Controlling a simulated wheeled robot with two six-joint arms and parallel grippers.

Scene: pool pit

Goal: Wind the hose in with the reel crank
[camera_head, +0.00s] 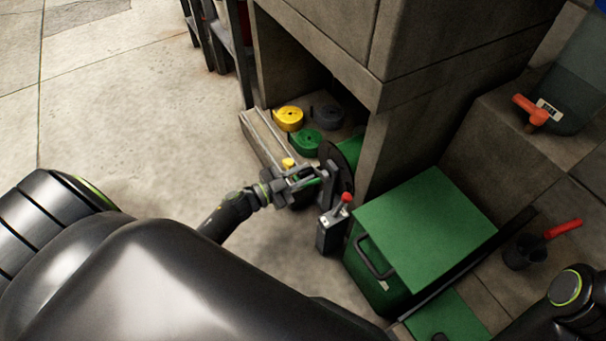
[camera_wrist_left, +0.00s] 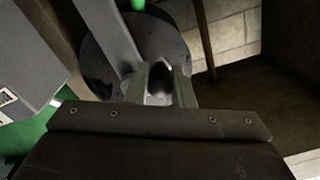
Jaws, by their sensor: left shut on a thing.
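The hose reel shows as a dark round disc (camera_head: 342,160) with a green drum (camera_head: 351,148) behind it, at the opening of a stone block. A grey crank arm (camera_head: 329,183) crosses the disc, and it also shows in the left wrist view (camera_wrist_left: 110,35). My left gripper (camera_head: 316,177) is at the crank, shut on its handle. In the left wrist view the dark handle knob (camera_wrist_left: 161,76) sits between the two fingers (camera_wrist_left: 160,88). The hose itself cannot be made out clearly. My right gripper is not seen; only part of my right arm shows at the lower right.
Yellow (camera_head: 289,118), green (camera_head: 305,141) and dark (camera_head: 328,115) coils lie in the recess. A grey box with a red-knobbed lever (camera_head: 333,229) and a green box (camera_head: 425,230) stand right of the reel. Open floor lies left.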

